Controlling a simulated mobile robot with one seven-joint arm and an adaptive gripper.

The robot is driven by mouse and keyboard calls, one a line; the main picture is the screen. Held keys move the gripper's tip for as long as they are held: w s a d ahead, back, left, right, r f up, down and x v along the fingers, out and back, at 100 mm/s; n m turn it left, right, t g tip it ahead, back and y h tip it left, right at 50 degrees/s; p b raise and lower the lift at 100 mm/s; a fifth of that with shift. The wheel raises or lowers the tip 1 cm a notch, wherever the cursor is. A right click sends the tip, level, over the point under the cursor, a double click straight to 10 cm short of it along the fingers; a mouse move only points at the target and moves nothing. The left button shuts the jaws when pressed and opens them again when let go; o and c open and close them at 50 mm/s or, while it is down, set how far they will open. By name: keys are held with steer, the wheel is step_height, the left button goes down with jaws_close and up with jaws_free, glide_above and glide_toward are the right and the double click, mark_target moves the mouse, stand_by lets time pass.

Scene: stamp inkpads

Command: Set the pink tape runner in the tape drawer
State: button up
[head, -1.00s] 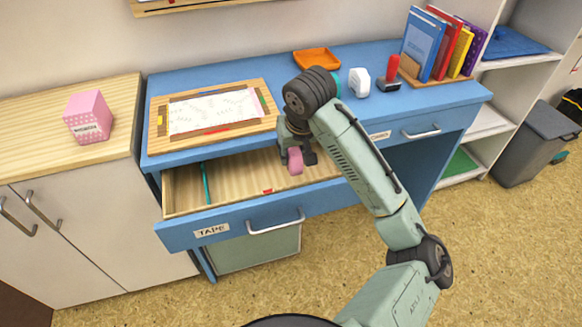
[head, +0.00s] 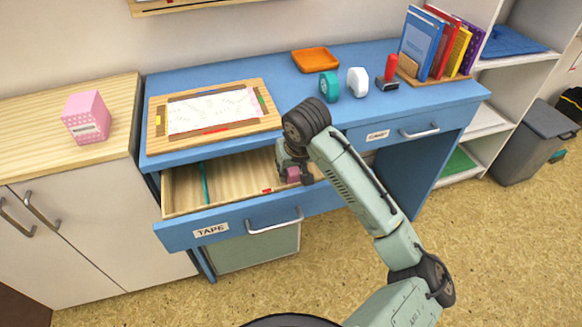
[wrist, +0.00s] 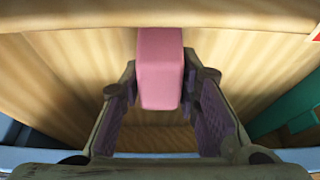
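The pink tape runner (head: 293,174) is at my gripper (head: 294,178), low inside the open tape drawer (head: 180,190), toward its right part. In the wrist view the runner (wrist: 160,70) stands between the two fingers of my gripper (wrist: 160,85). The fingertips meet its left and right sides, and my gripper looks shut on it. Wooden drawer floor lies beyond it. I cannot tell whether its lower end touches the floor. The drawer's blue front carries a TAPE label (head: 211,230).
A teal strip (head: 205,183) and a small red piece (head: 267,190) lie in the drawer. On the desk above are a framed board (head: 235,130), a teal tape runner (head: 329,87), a white one (head: 357,82) and an orange tray (head: 316,60). The drawer's left half is mostly clear.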

steer(key=o, duration=0.3)
steer(key=shift+r, duration=0.1)
steer(key=shift+r, duration=0.2)
steer(key=v, duration=1.1)
steer(key=shift+s+r, duration=0.25)
steer(key=shift+r, duration=0.1)
steer(key=shift+d, duration=0.1)
steer(key=shift+c, duration=0.3)
